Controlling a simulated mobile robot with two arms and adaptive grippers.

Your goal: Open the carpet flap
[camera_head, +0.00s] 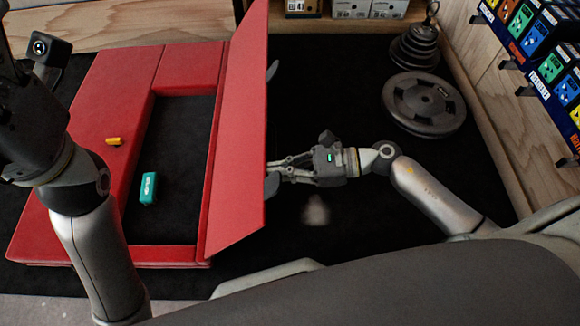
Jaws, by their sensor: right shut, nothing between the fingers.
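The red carpet flap (238,135) stands raised along the right side of the red pad (100,110). The pad has a dark rectangular opening left of the flap. Two dark grey tabs stick out past the flap's right edge, one high and one low. My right gripper (272,172) is on the flap's right side, close to the lower tab. It is shut and holds nothing; the flap's edge partly hides its tips, so I cannot tell if they touch. My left gripper (18,120) is at the upper left; its fingers cannot be made out.
A teal block (148,188) lies in the opening and a small orange piece (114,141) on the pad. A weight plate (424,104) and a stack of smaller weights (415,48) stand at the upper right. Dark floor between gripper and plates is clear. Shelves line the right wall.

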